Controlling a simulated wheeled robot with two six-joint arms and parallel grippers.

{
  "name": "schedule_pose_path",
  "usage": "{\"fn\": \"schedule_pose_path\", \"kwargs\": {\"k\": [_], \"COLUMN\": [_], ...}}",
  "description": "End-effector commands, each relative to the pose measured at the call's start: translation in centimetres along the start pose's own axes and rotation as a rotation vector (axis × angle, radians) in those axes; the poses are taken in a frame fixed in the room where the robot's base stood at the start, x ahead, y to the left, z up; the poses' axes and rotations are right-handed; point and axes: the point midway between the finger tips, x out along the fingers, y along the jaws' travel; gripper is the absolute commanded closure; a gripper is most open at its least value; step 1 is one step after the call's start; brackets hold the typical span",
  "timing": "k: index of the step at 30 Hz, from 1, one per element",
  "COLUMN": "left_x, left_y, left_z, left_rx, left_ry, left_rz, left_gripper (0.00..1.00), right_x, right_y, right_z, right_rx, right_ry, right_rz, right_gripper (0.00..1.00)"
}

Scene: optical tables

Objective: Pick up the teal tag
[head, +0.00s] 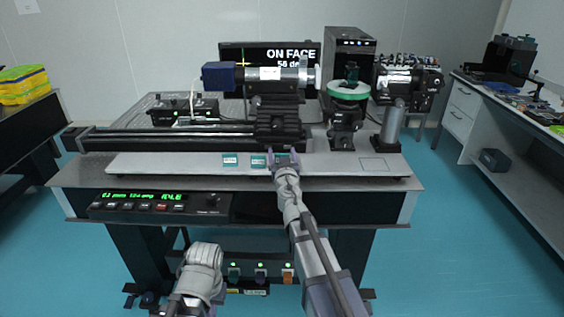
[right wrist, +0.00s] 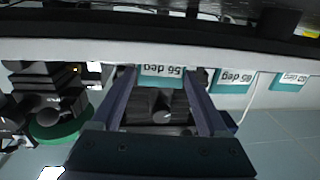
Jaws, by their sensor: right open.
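Three teal tags with white printed labels lie in a row on the pale strip along the front of the optical table. The left tag (head: 230,160) and the middle tag (head: 258,161) show plainly in the head view. The right tag is partly hidden by my right gripper (head: 283,160). In the right wrist view, my right gripper (right wrist: 160,74) is open, with one finger on each side of a teal tag (right wrist: 162,70) whose label appears upside down. I cannot tell whether the fingers touch it. The other two tags lie to its right.
A dark rail and stage (head: 278,120) stand just behind the strip (head: 140,163). A green-ringed mount (head: 348,90) stands to the right. A monitor (head: 290,52) is at the back. The strip's left part is clear, and a pale square outline (head: 373,164) marks its right end.

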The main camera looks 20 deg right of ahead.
Motion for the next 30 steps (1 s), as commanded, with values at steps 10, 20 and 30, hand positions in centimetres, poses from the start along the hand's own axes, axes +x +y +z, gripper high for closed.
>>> {"fn": "schedule_pose_path", "kwargs": {"k": [10, 20, 30], "left_x": [0.00, 0.00, -0.01], "left_y": [0.00, 0.00, 0.00], "left_z": [0.00, 0.00, 0.00], "left_rx": [0.000, 0.000, 0.000], "left_ry": [0.000, 0.000, 0.000], "left_rz": [0.000, 0.000, 0.000], "left_gripper": [1.00, 1.00, 1.00], "right_x": [0.01, -0.01, 0.00], "right_y": [0.00, -0.01, -0.02], "right_z": [-0.01, -0.01, -0.02], "right_rx": [0.000, 0.000, 0.000], "right_ry": [0.000, 0.000, 0.000], "right_rz": [0.000, 0.000, 0.000], "right_gripper": [0.39, 0.77, 0.91]}}
